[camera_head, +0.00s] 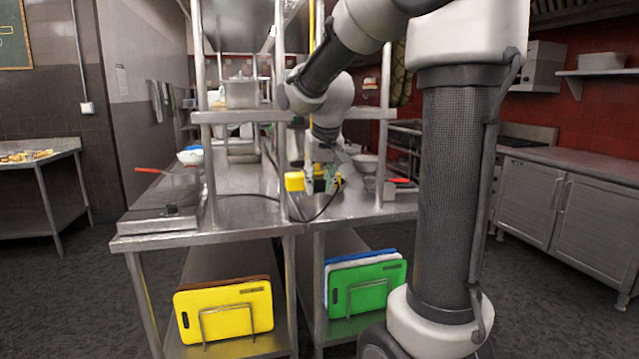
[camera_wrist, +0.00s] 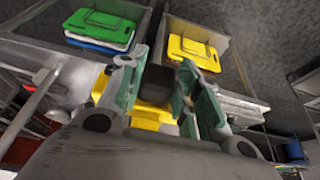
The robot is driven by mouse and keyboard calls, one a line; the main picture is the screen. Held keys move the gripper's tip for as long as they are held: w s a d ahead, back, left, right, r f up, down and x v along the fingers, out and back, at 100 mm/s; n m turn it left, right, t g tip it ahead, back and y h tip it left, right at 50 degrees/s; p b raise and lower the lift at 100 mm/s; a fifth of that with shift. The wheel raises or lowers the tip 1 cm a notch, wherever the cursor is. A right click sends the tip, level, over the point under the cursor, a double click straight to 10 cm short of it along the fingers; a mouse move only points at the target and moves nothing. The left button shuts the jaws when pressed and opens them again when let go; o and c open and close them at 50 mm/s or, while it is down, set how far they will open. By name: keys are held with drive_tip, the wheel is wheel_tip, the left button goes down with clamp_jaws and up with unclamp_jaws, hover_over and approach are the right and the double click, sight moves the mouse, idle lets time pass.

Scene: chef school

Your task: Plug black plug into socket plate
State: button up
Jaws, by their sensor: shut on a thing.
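My gripper (camera_wrist: 158,80) is shut on a black plug (camera_wrist: 157,82), a dark block between the green-padded fingers in the wrist view. In the head view my gripper (camera_head: 327,184) hangs low over the steel counter, and the plug cannot be made out there. A black cable (camera_head: 308,221) loops from the counter's edge up to the gripper. A yellow block (camera_head: 294,181) is just left of the gripper, and yellow also shows behind the plug in the wrist view (camera_wrist: 148,119). I cannot tell whether this is the socket plate; no socket holes are visible.
The steel counter (camera_head: 250,210) carries a flat metal appliance (camera_head: 160,222) at left and bowls (camera_head: 365,163) right of the gripper. Shelf posts (camera_head: 385,130) stand close around my arm. Yellow (camera_head: 225,312) and green (camera_head: 367,289) cutting boards are racked below.

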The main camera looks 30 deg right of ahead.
drive_tip(key=o, duration=1.1)
drive_tip(key=shift+r, duration=0.1)
drive_tip(key=v, duration=1.2)
drive_tip(key=s+a+f+n, duration=0.1)
drive_tip(key=s+f, duration=0.3)
drive_tip(key=s, duration=0.3)
drive_tip(key=s+a+f+n, duration=0.1)
drive_tip(key=s+f, duration=0.4)
drive_tip(key=s, duration=0.1)
drive_tip(key=s+a+f+n+y, duration=0.1)
drive_tip(key=s+a+f, duration=0.1)
drive_tip(key=s+f, duration=0.2)
drive_tip(key=shift+s+a+f, duration=0.1)
drive_tip(key=shift+s+f, duration=0.1)
drive_tip(key=shift+s, duration=0.7)
drive_tip(key=shift+s+a+f, duration=0.1)
drive_tip(key=shift+s+f, duration=0.1)
drive_tip(key=shift+s, duration=0.7)
